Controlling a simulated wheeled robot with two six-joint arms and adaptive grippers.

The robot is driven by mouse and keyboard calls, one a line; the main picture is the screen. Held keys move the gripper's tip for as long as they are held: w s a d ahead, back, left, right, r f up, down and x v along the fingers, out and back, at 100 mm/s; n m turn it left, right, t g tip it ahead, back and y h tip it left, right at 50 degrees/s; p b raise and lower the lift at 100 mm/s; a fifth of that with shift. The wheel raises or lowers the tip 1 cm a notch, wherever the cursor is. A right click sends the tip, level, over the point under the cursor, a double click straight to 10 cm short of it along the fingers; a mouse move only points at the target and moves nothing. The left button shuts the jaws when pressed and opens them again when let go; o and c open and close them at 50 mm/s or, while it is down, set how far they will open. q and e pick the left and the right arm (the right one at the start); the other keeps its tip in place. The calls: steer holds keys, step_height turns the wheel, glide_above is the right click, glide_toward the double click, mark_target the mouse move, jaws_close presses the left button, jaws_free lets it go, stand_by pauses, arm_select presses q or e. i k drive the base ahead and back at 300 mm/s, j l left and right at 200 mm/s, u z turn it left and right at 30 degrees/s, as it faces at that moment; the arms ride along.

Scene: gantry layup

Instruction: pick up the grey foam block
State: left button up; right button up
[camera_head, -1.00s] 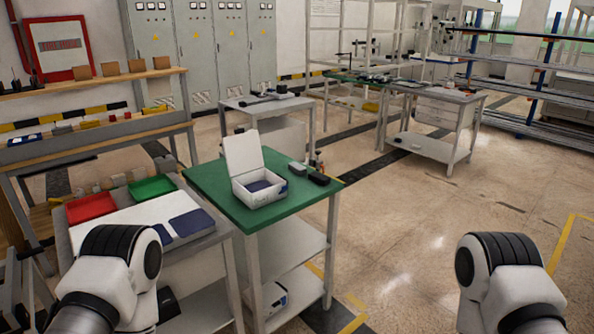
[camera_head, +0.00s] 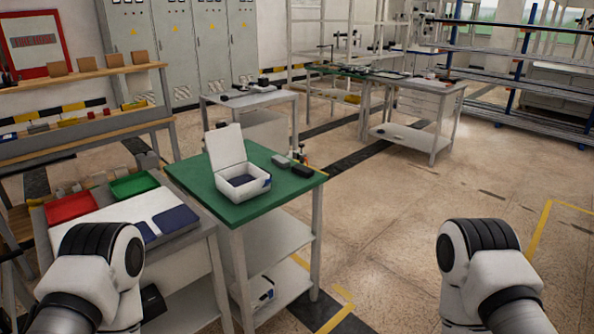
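A small grey block (camera_head: 281,161) lies on the green-topped table (camera_head: 205,196), to the right of an open white box (camera_head: 256,188). It looks like the grey foam block, but it is too small to make out its material. A darker, nearly black block (camera_head: 302,170) lies right beside it, nearer the table's right edge. The white box has its lid up and something dark blue inside. Only upper parts of my two arms show at the bottom left and bottom right. Both grippers are out of view.
A workbench with a red tray (camera_head: 70,207), a green tray (camera_head: 134,184) and dark blue pads (camera_head: 176,220) adjoins the green table on the left. Shelving and another bench (camera_head: 428,135) stand at the back. The floor (camera_head: 390,215) right of the green table is clear.

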mark_target(280, 161)
steer(key=i+z, duration=0.4)
steer(key=i, duration=0.45)
steer(key=i+j+z, duration=0.15)
steer(key=i+z, duration=0.3)
steer(key=i, duration=0.35)
steer(key=i+l+z, duration=0.25)
steer(key=i, duration=0.85)
steer(key=i+z, duration=0.25)
steer(key=i, duration=0.9)
steer(key=i+j+u, duration=0.1)
steer(key=i+u, duration=0.2)
steer(key=u, duration=0.2)
steer(key=i+u, duration=0.3)
steer(key=u, duration=0.2)
steer(key=i+l+u, duration=0.15)
steer(key=i+u, duration=0.15)
steer(key=u, duration=0.2)
steer(key=i+l+u, duration=0.25)
steer(key=u, duration=0.25)
